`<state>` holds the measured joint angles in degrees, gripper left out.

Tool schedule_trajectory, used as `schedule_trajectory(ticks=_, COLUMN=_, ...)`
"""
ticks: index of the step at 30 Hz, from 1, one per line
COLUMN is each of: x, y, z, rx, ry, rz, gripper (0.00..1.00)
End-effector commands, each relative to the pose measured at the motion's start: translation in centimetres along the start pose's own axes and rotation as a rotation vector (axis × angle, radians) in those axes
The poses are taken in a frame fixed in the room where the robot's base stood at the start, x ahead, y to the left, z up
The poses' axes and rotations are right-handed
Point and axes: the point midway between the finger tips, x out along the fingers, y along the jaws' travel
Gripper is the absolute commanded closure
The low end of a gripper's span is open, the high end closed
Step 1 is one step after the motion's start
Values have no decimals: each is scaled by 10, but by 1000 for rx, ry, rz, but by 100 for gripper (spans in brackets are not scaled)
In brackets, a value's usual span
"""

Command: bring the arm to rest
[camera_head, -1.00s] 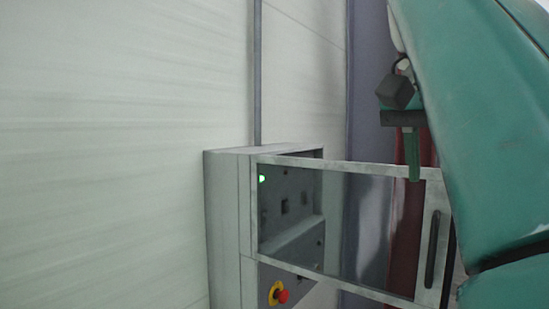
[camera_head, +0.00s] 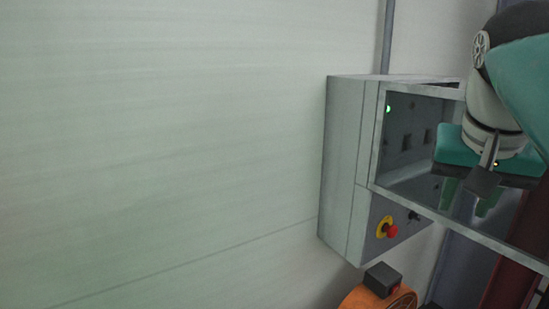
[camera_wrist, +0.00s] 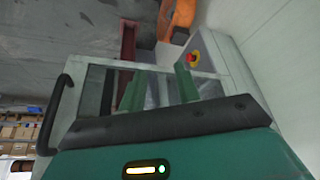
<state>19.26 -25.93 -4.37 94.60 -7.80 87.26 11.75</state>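My gripper (camera_head: 466,203) is on the right in the head view, in front of the glass door of the grey control cabinet. Its two green fingers stand apart with nothing between them, as the wrist view also shows (camera_wrist: 160,88). The arm is bent, with the gripper pointing downward in the head view. The cabinet (camera_head: 342,165) is on the wall, and its framed glass door (camera_head: 455,222) stands open. The door's dark handle (camera_wrist: 52,118) shows at the left in the wrist view. I cannot tell whether the gripper touches the door.
A red stop button (camera_head: 391,231) on a yellow ring sits below the cabinet opening. An orange machine (camera_head: 378,296) with a dark box is below the cabinet. The pale wall (camera_head: 160,140) fills the left. Shelves with boxes (camera_wrist: 20,130) stand far off in the wrist view.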

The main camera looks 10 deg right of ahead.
Motion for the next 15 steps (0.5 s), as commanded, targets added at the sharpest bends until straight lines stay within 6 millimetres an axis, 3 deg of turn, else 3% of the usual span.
schedule_trajectory(ticks=3, x=46, y=-40, z=33, rx=-148, ry=8, rz=-72, gripper=67)
schedule_trajectory(ticks=9, x=120, y=-94, z=105, rx=-371, ry=32, rz=-185, gripper=67)
schedule_trajectory(ticks=15, x=179, y=-123, z=175, rx=-528, ry=55, rz=-270, gripper=67)
